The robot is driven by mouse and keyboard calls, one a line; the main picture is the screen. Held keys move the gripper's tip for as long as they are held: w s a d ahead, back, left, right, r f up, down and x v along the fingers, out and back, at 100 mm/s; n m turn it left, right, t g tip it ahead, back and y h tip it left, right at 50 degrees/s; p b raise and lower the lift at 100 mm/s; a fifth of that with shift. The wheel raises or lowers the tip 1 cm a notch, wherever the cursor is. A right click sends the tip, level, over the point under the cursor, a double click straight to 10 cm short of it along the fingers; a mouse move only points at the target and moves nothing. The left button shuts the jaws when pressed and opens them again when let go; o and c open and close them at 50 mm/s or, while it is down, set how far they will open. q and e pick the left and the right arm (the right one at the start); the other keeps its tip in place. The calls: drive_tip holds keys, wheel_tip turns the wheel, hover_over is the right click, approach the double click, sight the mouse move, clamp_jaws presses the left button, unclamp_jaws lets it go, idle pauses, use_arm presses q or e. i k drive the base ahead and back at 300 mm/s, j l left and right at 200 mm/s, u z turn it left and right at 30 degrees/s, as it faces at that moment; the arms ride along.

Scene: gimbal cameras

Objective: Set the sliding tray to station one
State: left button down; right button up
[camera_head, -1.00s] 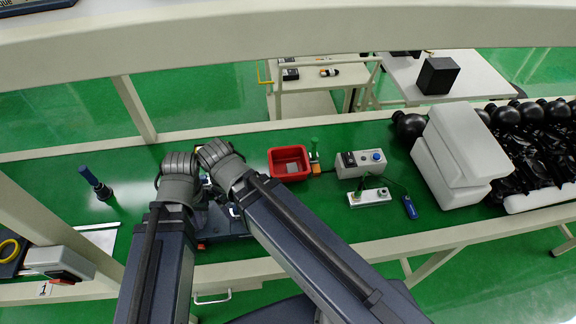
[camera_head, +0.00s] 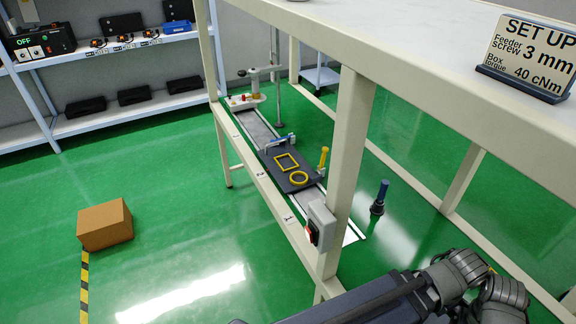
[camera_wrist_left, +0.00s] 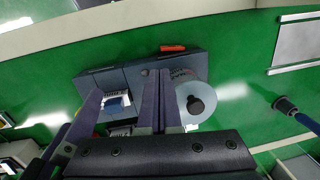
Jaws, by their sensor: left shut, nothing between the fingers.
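The sliding tray (camera_head: 268,152) is a dark plate with a yellow square outline and a yellow ring on it. It sits on a grey rail (camera_head: 258,128) on the bench at the left, beside the label 2 (camera_head: 261,174). The label 1 (camera_head: 290,219) is nearer me, past the tray's near end. A yellow upright handle (camera_head: 323,158) stands at the tray's right side. My left gripper (camera_wrist_left: 159,100) is shut and empty above a dark device with a pale disc, away from the tray. In the head view my wrists are at bottom right; the right fingers are hidden.
A grey box with a red button (camera_head: 320,226) stands by a bench post (camera_head: 350,150) near the rail's near end. A shelf overhangs at upper right, with a set-up sign (camera_head: 528,55).

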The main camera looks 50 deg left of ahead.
sight(289, 169)
drive_tip(key=j+z, duration=0.2)
drive_tip(key=z, duration=0.25)
drive_tip(key=k+j+z, duration=0.1)
drive_tip(key=z, duration=0.4)
drive_tip(key=k+j+z, duration=0.1)
drive_tip(key=z, duration=0.35)
drive_tip(key=k+z, duration=0.25)
drive_tip(key=z, duration=0.25)
drive_tip(key=k+j+z, duration=0.1)
drive_tip(key=k+z, duration=0.5)
drive_tip(key=k, duration=0.25)
drive_tip(key=k+j+u, duration=0.1)
drive_tip(key=k+u, duration=0.15)
drive_tip(key=k, duration=0.3)
drive_tip(key=u, duration=0.5)
drive_tip(key=k+j+u, duration=0.1)
drive_tip(key=u, duration=0.35)
drive_tip(key=j+u, duration=0.1)
drive_tip(key=u, duration=0.4)
drive_tip(key=j+u, duration=0.1)
drive_tip(key=u, duration=0.4)
drive_tip(key=j+u, duration=0.15)
drive_tip(key=u, duration=0.35)
drive_tip(key=i+l, duration=0.2)
drive_tip(key=i, duration=0.15)
